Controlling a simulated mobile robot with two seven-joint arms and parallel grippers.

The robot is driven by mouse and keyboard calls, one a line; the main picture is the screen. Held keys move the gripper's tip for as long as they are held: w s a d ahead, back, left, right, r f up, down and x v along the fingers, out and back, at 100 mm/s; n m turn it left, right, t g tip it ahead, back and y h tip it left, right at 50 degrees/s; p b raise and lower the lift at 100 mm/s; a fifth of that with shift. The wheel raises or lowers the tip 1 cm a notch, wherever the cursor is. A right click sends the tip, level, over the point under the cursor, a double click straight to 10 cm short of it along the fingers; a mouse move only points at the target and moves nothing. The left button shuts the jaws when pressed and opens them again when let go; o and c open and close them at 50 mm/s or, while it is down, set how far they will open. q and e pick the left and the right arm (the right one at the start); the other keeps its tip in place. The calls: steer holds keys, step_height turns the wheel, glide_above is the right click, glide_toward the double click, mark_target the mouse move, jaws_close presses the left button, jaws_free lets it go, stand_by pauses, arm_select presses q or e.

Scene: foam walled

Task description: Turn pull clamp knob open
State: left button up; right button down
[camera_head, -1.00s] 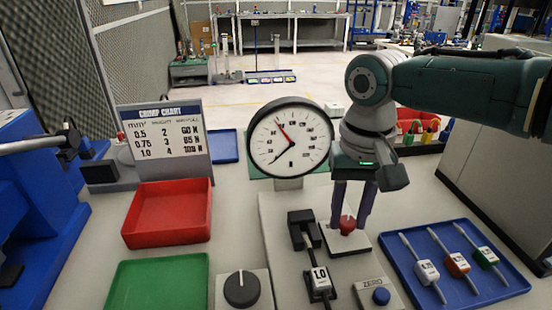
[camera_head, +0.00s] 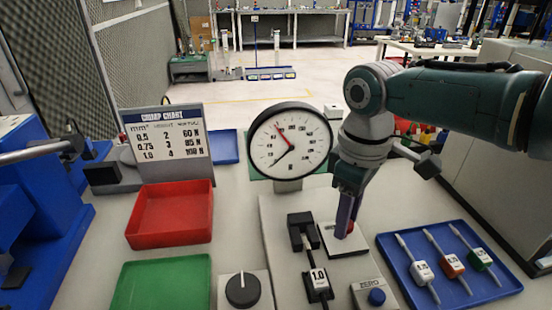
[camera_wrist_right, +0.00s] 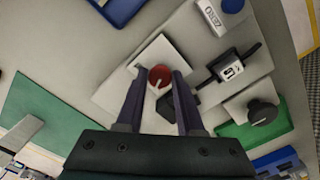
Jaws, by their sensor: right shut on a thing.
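The red clamp knob (camera_head: 350,227) stands on a white plate (camera_head: 338,241) to the right of the black clamp block. My right gripper (camera_head: 348,222) comes down from above and is shut on the knob, its fingers largely covering it in the head view. In the right wrist view the knob (camera_wrist_right: 159,76) shows red with a pale pointer line, between the two fingertips (camera_wrist_right: 160,82). A crimped lead labelled 1.0 (camera_head: 318,280) runs from the black clamp block (camera_head: 302,232). My left gripper is not in view.
A round dial gauge (camera_head: 290,140) stands behind the clamp. A ZERO button box (camera_head: 376,297) and black rotary knob (camera_head: 242,290) are in front. A blue tray (camera_head: 400,262) with labelled leads lies right; red (camera_head: 170,240) and green (camera_head: 145,260) trays lie left.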

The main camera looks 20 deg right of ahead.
steer(key=shift+n, duration=2.2)
steer(key=c, duration=0.5)
jaws_free()
step_height(320, 180, up, 10)
steer(key=shift+p, duration=1.2)
